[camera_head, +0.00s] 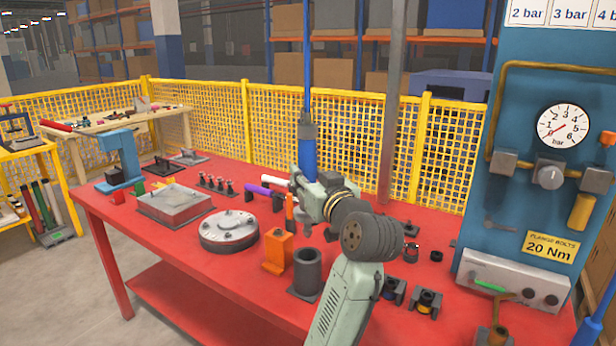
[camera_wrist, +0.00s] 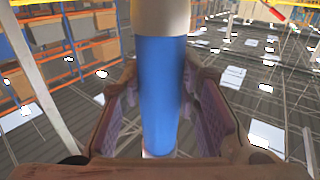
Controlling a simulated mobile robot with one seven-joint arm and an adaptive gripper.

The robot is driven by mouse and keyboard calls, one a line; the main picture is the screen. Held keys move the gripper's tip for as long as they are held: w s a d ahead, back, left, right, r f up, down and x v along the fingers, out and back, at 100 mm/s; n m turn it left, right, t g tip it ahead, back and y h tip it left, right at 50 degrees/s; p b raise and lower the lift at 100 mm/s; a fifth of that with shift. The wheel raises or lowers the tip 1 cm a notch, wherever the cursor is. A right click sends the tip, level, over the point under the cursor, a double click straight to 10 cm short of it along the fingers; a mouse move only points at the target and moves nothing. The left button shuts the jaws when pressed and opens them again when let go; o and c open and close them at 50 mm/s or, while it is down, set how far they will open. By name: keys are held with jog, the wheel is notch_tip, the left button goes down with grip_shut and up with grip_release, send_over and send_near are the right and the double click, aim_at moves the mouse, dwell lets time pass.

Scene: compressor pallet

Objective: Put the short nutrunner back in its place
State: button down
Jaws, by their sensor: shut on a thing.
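A blue cylindrical tool (camera_head: 308,152) with a grey collar at its top stands upright above the red bench, with a blue line rising from it; I take it to be the short nutrunner. My gripper (camera_head: 307,181) is at its lower part, and my wrist hides some of the tool's lower end. In the wrist view the blue body (camera_wrist: 163,95) passes between the two fingers of my gripper (camera_wrist: 165,90), which is shut on it. An orange holder (camera_head: 277,252) and a dark grey cup-shaped holder (camera_head: 306,273) stand on the bench in front. I cannot tell which place is the nutrunner's.
A blue panel with a gauge (camera_head: 562,127) stands right. A grey post (camera_head: 392,100) rises behind my arm.

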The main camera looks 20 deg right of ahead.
aim_at(308, 221)
jog(key=shift+f+b, duration=3.8)
jog(key=shift+f, duration=1.3)
dwell(1.1)
jog(key=c, duration=1.4)
grip_release()
jog(key=shift+o, duration=1.4)
jog(key=shift+f, duration=0.2)
jog(key=s, duration=1.2)
jog(key=shift+d, duration=0.25)
jog(key=shift+r, duration=0.1)
